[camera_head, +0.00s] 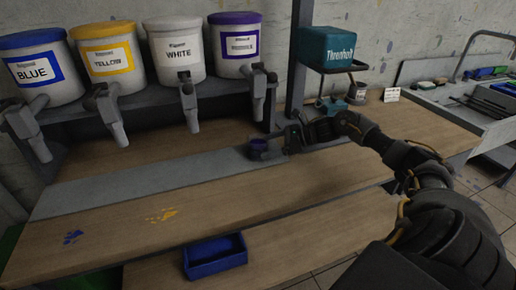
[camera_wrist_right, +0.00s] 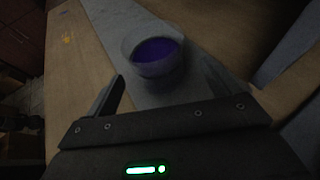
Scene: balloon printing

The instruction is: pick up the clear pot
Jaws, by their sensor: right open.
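The clear pot (camera_head: 258,148) stands upright on the grey strip of the bench below the purple-labelled dispenser. It holds purple paint, which also shows in the right wrist view, where the pot (camera_wrist_right: 143,66) is ahead of the fingers. My right gripper (camera_head: 277,145) is low over the bench, just to the right of the pot. In the right wrist view my right gripper (camera_wrist_right: 160,84) is open and empty, with the pot just beyond its fingertips. My left gripper is in neither view.
Dispensers labelled blue (camera_head: 38,68), yellow (camera_head: 108,60), white (camera_head: 176,50) and purple (camera_head: 236,46) hang above the bench with nozzles pointing down. A blue tray (camera_head: 215,268) sits on the lower shelf. The wooden bench (camera_head: 110,215) in front has small paint marks and is otherwise clear.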

